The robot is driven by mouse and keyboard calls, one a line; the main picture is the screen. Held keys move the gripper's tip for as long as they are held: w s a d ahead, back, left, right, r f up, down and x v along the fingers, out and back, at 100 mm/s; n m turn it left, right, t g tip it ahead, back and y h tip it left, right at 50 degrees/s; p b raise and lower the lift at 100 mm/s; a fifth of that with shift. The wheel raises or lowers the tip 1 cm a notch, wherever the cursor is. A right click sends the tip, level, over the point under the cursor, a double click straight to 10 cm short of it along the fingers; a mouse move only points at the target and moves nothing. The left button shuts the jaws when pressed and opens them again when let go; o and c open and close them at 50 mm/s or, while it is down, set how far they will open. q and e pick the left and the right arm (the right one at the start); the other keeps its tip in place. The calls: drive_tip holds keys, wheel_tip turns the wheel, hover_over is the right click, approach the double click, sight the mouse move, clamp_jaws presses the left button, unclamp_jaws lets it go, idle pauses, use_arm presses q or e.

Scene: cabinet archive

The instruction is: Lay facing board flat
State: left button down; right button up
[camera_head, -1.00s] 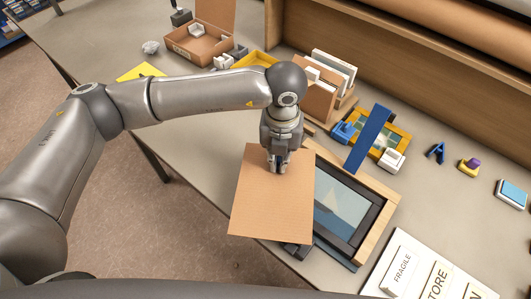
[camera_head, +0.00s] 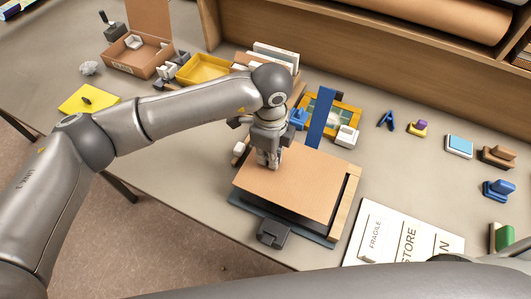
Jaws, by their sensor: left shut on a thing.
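My left gripper (camera_head: 269,160) points down and is shut on the far part of a tan facing board (camera_head: 290,187). The board looks nearly level and lies over the picture frame (camera_head: 346,205), hiding the picture. The frame's wooden right side and a dark inner strip show beside the board. I cannot tell whether the board touches the frame all round. A dark blue-grey mat (camera_head: 318,239) shows under the near side. My right gripper is not in view.
A dark grey block (camera_head: 273,233) sits at the near edge. An upright blue bar (camera_head: 322,117) stands behind the board, near a small yellow frame (camera_head: 345,109). White stencil plates (camera_head: 400,236) lie to the right. An open cardboard box (camera_head: 137,56) and yellow tray (camera_head: 203,70) stand at the back left.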

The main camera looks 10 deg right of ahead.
sight(268, 169)
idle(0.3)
use_arm(q)
drive_tip(key=shift+a+f+b, duration=0.1)
drive_tip(key=shift+f+b, duration=0.15)
drive_tip(key=shift+b, duration=0.25)
wheel_tip(268, 169, down, 6)
drive_tip(key=b, duration=0.4)
drive_tip(key=shift+r+b, duration=0.2)
drive_tip(key=shift+b, duration=0.2)
drive_tip(key=shift+f, duration=0.15)
drive_tip(key=shift+f+b, duration=0.3)
drive_tip(key=shift+b, duration=0.2)
drive_tip(key=c, duration=1.5)
unclamp_jaws()
drive_tip(key=shift+r, duration=0.1)
drive_tip(key=shift+c, duration=0.6)
drive_tip(key=shift+r+p, duration=1.85)
drive_tip(key=shift+r, duration=1.6)
